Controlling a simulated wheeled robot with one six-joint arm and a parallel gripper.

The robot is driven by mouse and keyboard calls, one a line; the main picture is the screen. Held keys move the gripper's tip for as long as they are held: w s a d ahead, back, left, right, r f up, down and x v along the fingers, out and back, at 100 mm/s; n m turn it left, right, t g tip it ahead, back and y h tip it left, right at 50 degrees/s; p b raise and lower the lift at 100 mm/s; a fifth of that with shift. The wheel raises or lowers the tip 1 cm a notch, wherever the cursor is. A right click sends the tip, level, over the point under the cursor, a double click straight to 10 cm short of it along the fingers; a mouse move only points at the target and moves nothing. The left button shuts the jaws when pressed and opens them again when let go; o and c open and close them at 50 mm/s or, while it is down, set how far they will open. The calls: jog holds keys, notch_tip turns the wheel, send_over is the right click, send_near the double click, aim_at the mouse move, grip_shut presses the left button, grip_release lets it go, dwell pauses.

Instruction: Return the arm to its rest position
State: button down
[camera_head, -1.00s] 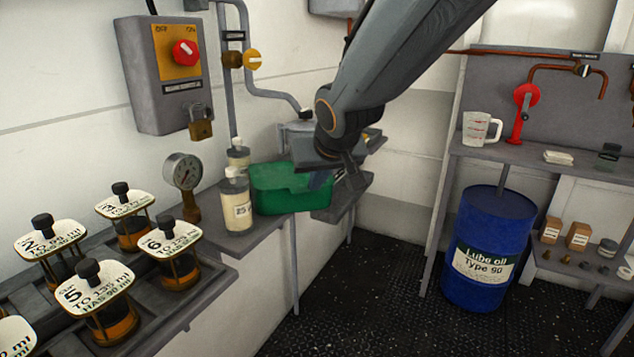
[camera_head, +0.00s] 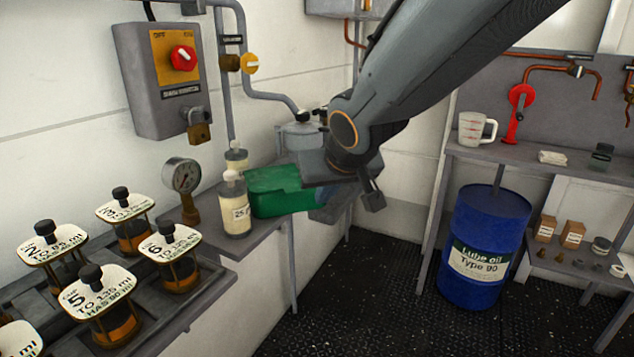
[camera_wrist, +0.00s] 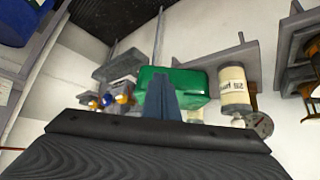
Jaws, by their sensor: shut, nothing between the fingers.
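My gripper (camera_wrist: 158,84) shows in the wrist view as two blue-grey fingers close together. It is shut and holds nothing. Beyond the fingertips in that view is a green bin (camera_wrist: 188,82), apart from them as far as I can tell. In the head view my arm comes down from the upper right and bends in front of the shelf corner, right of the green bin (camera_head: 270,192). My wrist covers the bin's right end there, and I cannot make out the fingertips clearly.
Labelled bottles (camera_head: 235,207) stand left of the bin, near a gauge (camera_head: 183,176). A switch box (camera_head: 163,82) is on the wall. Several lidded oil jars (camera_head: 170,255) fill the left rack. A blue drum (camera_head: 483,245) stands right; the floor (camera_head: 370,290) before it is clear.

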jog(key=s+d+f+m+g+h+p, duration=0.1)
jog(key=s+d+f+g+p, duration=0.2)
jog(key=s+d, duration=0.3)
jog(key=s+d+f+m+g+p, duration=0.1)
jog(key=s+d+f+g+p, duration=0.2)
jog(key=s, duration=0.9)
jog(key=d+f+g, duration=0.2)
jog(key=d, duration=0.2)
jog(key=shift+s+f+h+p, duration=0.2)
jog(key=shift+h+p, duration=0.15)
jog(key=shift+h, duration=0.05)
jog(key=shift+d, duration=0.1)
